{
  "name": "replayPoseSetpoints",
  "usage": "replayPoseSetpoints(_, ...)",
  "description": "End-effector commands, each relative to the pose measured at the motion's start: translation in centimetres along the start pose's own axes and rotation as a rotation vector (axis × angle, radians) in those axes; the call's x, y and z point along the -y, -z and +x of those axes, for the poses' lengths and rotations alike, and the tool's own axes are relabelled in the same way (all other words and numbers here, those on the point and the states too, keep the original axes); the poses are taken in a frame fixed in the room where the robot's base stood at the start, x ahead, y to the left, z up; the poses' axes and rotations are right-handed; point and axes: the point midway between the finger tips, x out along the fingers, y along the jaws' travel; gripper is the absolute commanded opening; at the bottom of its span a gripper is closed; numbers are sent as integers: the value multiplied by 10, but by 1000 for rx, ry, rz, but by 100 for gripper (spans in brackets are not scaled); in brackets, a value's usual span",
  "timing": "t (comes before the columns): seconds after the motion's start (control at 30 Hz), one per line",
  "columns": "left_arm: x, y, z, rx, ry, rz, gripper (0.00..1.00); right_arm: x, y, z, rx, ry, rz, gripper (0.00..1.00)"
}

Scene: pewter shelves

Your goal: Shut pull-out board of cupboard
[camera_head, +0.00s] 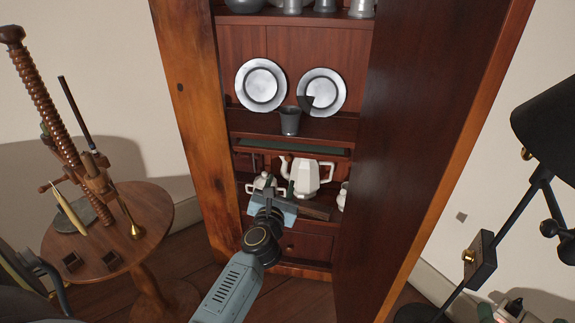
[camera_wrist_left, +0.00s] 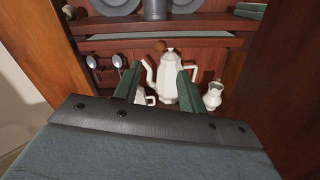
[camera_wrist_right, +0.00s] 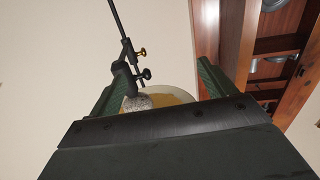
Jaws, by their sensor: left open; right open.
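The wooden cupboard (camera_head: 195,130) stands open ahead, with its dark door (camera_head: 415,130) swung out on the right. A pull-out board (camera_head: 290,147) with a green top strip sits below the plate shelf, above the white teapot. How far it sticks out is hard to tell. A wooden ledge that may be its front edge crosses the left wrist view (camera_wrist_left: 150,43). My left gripper (camera_head: 283,192) is open and empty, low in front of the teapot and below the board. Its green fingers show in the left wrist view (camera_wrist_left: 158,80). My right gripper (camera_wrist_right: 160,85) is open and empty, facing a lamp, outside the head view.
A white teapot (camera_head: 307,177) and smaller white pots stand on the lower shelf. Pewter plates (camera_head: 262,85) and a cup (camera_head: 289,121) stand above. A round table (camera_head: 140,225) with tools is at left. A black lamp (camera_head: 545,125) stands at right.

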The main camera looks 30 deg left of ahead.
Motion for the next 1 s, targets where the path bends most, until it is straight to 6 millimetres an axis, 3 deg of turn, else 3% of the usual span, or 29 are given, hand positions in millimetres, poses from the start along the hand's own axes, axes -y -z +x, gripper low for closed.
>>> replayPoseSetpoints(0.1, 0, 1, 24, 2, -1, 3, 41, 4, 17, 0, -120, 11, 5, 82)
replayPoseSetpoints(0.5, 0, 2, 74, 1, 0, 5, 41, 14, 74, -16, -505, 36, 22, 82)
replayPoseSetpoints(0.7, 0, 2, 93, 0, 0, 6, 41, 14, 83, -24, -622, 37, 23, 82)
replayPoseSetpoints(1.0, 0, 1, 100, -1, 0, 5, 41, 14, 88, -28, -668, 37, 23, 82)
